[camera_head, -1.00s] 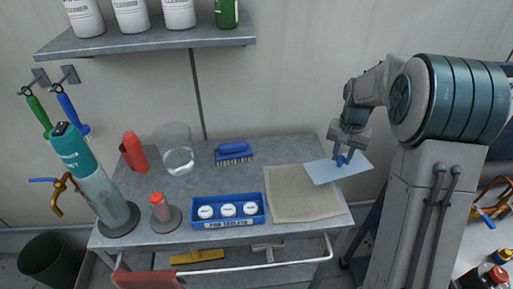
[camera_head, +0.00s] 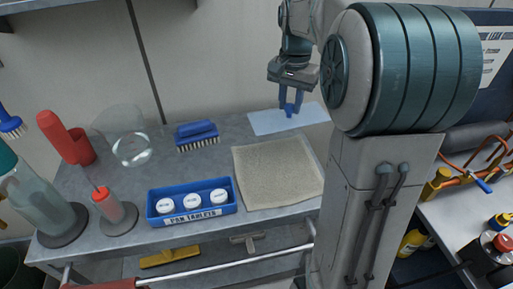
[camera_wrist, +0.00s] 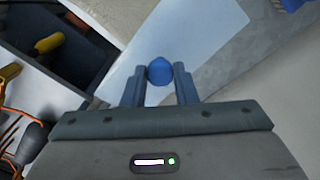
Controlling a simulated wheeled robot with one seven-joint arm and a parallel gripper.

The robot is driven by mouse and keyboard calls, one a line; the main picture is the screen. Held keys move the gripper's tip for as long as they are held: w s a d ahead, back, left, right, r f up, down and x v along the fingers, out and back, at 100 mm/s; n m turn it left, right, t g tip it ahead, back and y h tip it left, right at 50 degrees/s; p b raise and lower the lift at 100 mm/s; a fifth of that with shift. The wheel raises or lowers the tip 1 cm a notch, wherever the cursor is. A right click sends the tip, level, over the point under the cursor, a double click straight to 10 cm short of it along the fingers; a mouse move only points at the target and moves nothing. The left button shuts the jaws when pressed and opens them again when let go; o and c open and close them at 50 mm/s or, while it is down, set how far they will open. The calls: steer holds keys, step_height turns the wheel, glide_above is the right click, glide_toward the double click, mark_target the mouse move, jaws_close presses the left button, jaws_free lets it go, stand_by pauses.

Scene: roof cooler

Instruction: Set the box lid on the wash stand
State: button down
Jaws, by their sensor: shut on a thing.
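The box lid (camera_head: 265,122) is a thin pale-blue panel, level at the back right of the wash stand (camera_head: 215,165), just behind the beige mat. My gripper (camera_head: 290,107) is shut on the lid's blue knob from above. In the wrist view the fingers (camera_wrist: 160,88) stand either side of the round blue knob (camera_wrist: 159,71), and the pale lid (camera_wrist: 190,35) spreads out beyond them. I cannot tell whether the lid touches the stand or hangs slightly above it.
The beige mat (camera_head: 278,175) lies on the stand's right. A blue tablet tray (camera_head: 190,217), a blue brush (camera_head: 197,135), a clear beaker (camera_head: 130,145), a red-capped bottle (camera_head: 110,205) and a red holder (camera_head: 70,140) occupy the left and middle. The wall is behind.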

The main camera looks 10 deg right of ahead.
steer(key=shift+s+d+r+m+b, duration=0.15)
steer(key=shift+s+d+m+b, duration=0.2)
steer(key=shift+s, duration=0.35)
steer(key=shift+w+a+f, duration=1.3)
steer(key=shift+w+f, duration=0.1)
steer(key=shift+f, duration=0.4)
steer(key=shift+w+a+f, duration=1.25)
steer(key=shift+w+f, duration=0.1)
steer(key=shift+f, duration=0.4)
steer(key=shift+w+a+f, duration=1.3)
steer(key=shift+w+f, duration=0.1)
steer(key=shift+f, duration=0.4)
steer(key=shift+f, duration=0.2)
steer(key=c, duration=1.2)
jaws_free()
steer(key=shift+o, duration=0.2)
